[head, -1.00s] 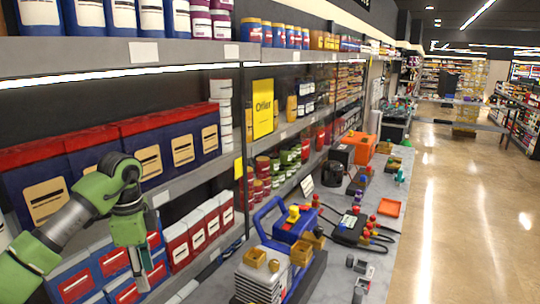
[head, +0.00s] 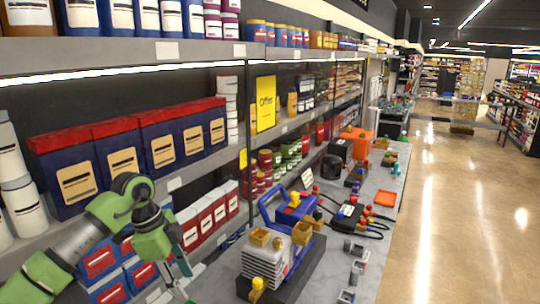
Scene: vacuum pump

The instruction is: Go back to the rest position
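My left arm comes in from the left in the head view, and its green and grey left gripper (head: 180,278) points down in front of the lower shelf boxes. Its fingertips are small and partly lost against the boxes and table edge, so I cannot tell whether it is open or shut. I see nothing clearly held in it. The vacuum pump (head: 268,266), with a blue handle and a pale ribbed body, stands on the table to the right of the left gripper, apart from it. My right gripper is not in view.
Shelves with blue and red boxes (head: 163,146) stand close to my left arm. The floor (head: 455,200) on the right is clear.

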